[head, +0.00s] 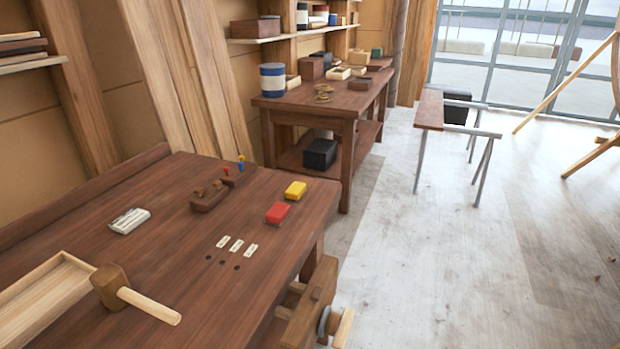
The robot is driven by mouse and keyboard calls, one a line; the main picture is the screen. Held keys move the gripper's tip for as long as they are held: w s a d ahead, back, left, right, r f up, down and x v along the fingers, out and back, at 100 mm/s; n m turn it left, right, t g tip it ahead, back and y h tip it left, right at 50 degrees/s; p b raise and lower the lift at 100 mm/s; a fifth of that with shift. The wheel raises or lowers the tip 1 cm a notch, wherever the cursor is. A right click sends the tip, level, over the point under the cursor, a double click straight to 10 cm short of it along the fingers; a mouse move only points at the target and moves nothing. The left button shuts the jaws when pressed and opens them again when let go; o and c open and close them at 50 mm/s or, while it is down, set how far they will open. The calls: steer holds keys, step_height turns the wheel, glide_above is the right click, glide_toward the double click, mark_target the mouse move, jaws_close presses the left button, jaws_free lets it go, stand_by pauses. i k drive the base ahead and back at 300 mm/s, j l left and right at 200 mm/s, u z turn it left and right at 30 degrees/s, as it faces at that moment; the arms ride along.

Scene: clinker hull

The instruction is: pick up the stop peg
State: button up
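No peg can be told for certain as the stop peg. A dark wooden holder (210,201) on the near workbench has a few small brown pieces (207,191) standing in it. Just behind it, a second dark holder (238,178) has small coloured pegs, with red (226,170), blue (241,166) and yellow tops showing. Nearer the bench's right edge are three dark round holes (222,259) in the top, each beside a small pale label (236,244); the label writing is too small to read. My gripper is not in view.
The near workbench (170,270) also bears a wooden mallet (110,286), a pale tray (45,300), a white bundle (129,220), a red block (278,213) and a yellow block (295,190). A vise (312,305) juts from its right edge. Open floor (430,260) lies to the right.

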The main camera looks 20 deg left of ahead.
mark_target(199, 191)
steer(key=i+l+z, duration=0.4)
steer(key=i, duration=0.3)
steer(key=i+l+z, duration=0.2)
steer(key=i, duration=0.15)
steer(key=i+j+u, duration=0.2)
steer(key=i+u, duration=0.25)
steer(key=i+j+u, duration=0.1)
steer(key=u, duration=0.3)
steer(key=i+l+u, duration=0.1)
steer(key=i+u, duration=0.35)
steer(key=i+l+u, duration=0.15)
steer(key=i+u, duration=0.3)
steer(key=i+l+u, duration=0.25)
steer(key=u, duration=0.2)
steer(key=i+l+u, duration=0.25)
steer(key=u, duration=0.15)
steer(key=i+u, duration=0.35)
steer(key=i+l+u, duration=0.1)
steer(key=i+u, duration=0.25)
